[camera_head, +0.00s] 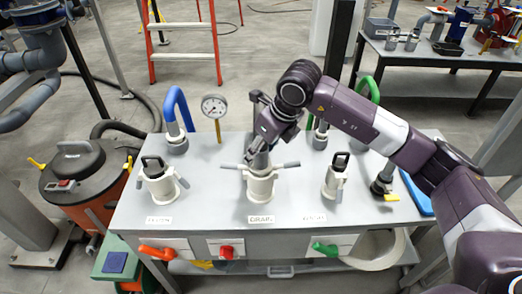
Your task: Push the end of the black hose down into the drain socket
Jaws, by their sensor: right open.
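The drain socket (261,188) is a cream cup with grey side levers, at the middle of the grey bench top above a label that reads like DRAIN. My right gripper (258,157) is open and points down right over the socket's mouth. The gripper hides most of the mouth, so I cannot tell whether a hose end is in it or whether the fingers touch anything. I cannot make out the black hose's end on the bench. My left gripper is not in view.
Similar cream sockets with black fittings stand left (159,182) and right (336,178). Behind them are a blue hose (177,106), a pressure gauge (214,107) and a green hose (370,89). A yellow-handled valve (383,185) is at right. An orange drum (85,185) stands left of the bench.

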